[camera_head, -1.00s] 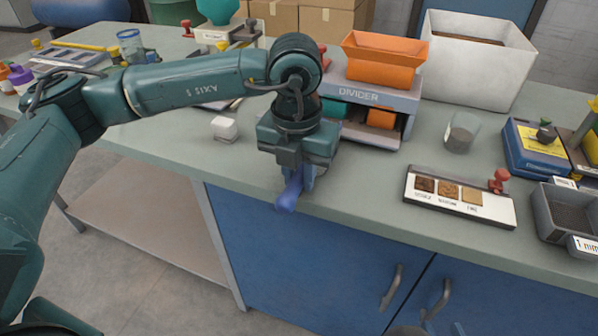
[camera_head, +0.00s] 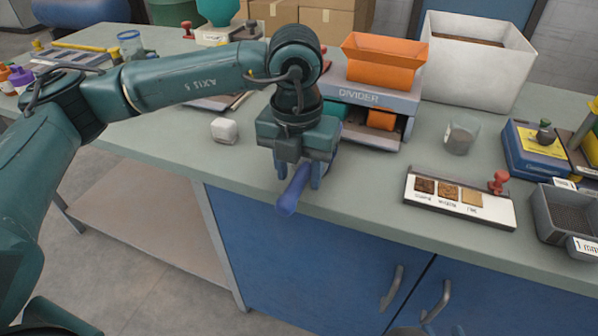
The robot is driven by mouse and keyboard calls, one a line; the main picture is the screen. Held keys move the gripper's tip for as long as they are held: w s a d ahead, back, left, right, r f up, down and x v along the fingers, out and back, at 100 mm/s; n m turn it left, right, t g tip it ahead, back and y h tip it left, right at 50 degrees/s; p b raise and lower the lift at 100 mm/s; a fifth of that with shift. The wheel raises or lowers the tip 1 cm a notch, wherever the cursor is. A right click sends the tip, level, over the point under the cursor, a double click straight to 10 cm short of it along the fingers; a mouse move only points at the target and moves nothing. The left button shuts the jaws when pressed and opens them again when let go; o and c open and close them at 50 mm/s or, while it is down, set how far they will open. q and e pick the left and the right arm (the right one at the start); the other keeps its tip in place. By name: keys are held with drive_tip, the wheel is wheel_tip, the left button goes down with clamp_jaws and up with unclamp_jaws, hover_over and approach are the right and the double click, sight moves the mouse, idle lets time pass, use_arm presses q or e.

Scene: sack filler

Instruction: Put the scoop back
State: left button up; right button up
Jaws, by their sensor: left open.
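The scoop shows as a blue handle (camera_head: 292,190) that juts out over the front edge of the bench, pointing toward me. Its far end is hidden under my left gripper. My left gripper (camera_head: 298,178) points down above the bench's front edge. Its jaws are open, with one finger on each side of the handle. The handle lies between the fingers with a visible gap at the left one. I cannot make out my right gripper.
The orange-topped divider (camera_head: 365,96) stands behind the gripper. A small white block (camera_head: 224,130) lies to the left. A sample board (camera_head: 459,198), a clear cup (camera_head: 461,133), a white bin (camera_head: 478,75) and a grey sieve tray (camera_head: 566,213) are on the right. Bench front between gripper and board is clear.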

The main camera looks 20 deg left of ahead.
use_arm(q)
wheel_tip(320, 180, up, 11)
drive_tip(key=shift+s, duration=0.4)
use_arm(e)
drive_tip(key=shift+w+a+f, duration=0.15)
drive_tip(key=shift+f, duration=0.1)
drive_tip(key=shift+r, duration=0.2)
